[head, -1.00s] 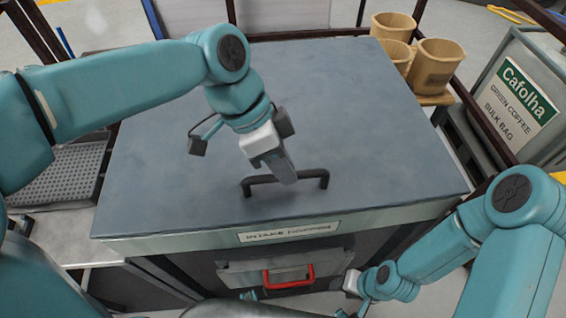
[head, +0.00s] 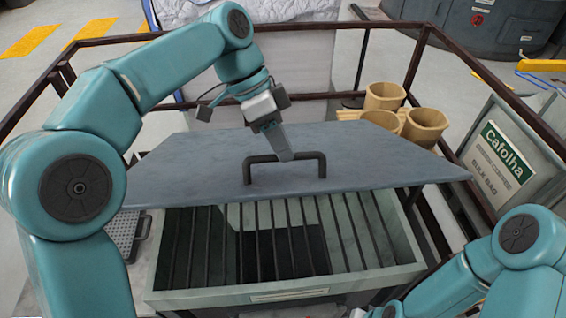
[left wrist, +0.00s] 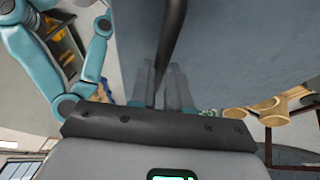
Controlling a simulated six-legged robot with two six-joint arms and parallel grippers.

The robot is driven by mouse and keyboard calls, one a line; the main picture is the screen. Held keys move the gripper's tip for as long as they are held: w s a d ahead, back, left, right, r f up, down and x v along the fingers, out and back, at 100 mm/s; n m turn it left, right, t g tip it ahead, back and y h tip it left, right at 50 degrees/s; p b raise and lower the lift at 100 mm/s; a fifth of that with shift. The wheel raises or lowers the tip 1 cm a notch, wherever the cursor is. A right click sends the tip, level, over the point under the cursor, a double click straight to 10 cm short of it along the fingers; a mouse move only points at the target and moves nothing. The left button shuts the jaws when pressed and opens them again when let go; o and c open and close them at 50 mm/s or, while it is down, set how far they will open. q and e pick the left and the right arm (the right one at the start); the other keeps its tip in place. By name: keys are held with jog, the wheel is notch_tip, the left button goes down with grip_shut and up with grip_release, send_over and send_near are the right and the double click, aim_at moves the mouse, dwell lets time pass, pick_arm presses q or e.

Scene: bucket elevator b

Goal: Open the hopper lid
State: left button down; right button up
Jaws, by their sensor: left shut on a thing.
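The grey hopper lid (head: 215,165) is tilted up, its front edge raised well above the hopper (head: 160,262). The black bar handle (head: 322,168) stands on the lid near its front edge. My left gripper (head: 286,155) is shut on the handle, near the middle of its bar. In the left wrist view my left fingers (left wrist: 164,85) are around the dark handle bar (left wrist: 172,40), against the grey lid (left wrist: 235,50). Dark grate bars (head: 290,235) show in the hopper opening under the lid. My right gripper's jaws are out of view below the head picture.
Several tan cups (head: 425,125) stand behind the lid at the right. A Cafolha bulk bag sign (head: 500,160) is at the right. A dark railing (head: 300,97) runs behind the lid. A perforated tray (head: 128,232) lies at the left.

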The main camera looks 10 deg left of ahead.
pick_arm(q)
jog(key=shift+w+a+r, duration=0.25)
jog(key=shift+w+r, duration=0.35)
jog(key=shift+w+a+r, duration=0.2)
jog(key=shift+w+r, duration=0.35)
jog(key=shift+w, duration=0.05)
jog(key=shift+w+a+r, duration=0.25)
jog(key=shift+w+r, duration=0.35)
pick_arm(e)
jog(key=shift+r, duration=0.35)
pick_arm(q)
jog(key=c, duration=1.4)
grip_release()
jog(key=o, duration=0.3)
jog(key=shift+w+f, duration=0.15)
jog(key=shift+w, duration=0.2)
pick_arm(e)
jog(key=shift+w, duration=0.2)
